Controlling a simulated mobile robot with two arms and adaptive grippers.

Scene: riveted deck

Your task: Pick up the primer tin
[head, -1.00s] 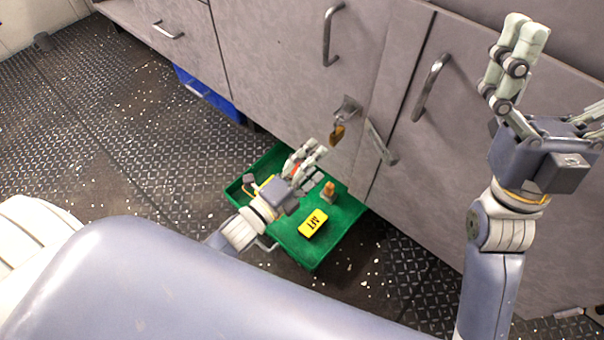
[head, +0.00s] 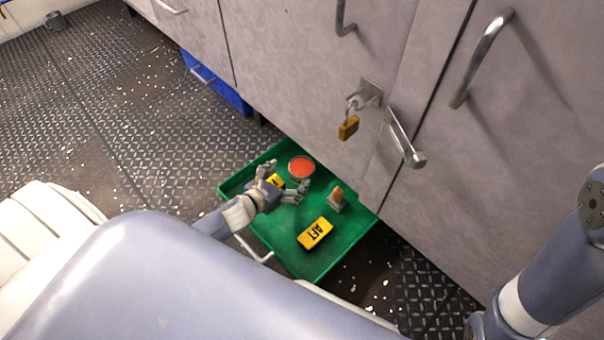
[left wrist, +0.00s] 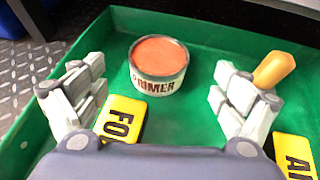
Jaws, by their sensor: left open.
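My left gripper (head: 285,181) is open and empty, low over the tray. Its fingers are spread to either side of the tin in the left wrist view (left wrist: 158,98), with the tin ahead of them and apart from them. My right gripper is out of view; only part of my right arm shows at the right edge.
A yellow FOR-marked block (left wrist: 122,118) lies near my left finger.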

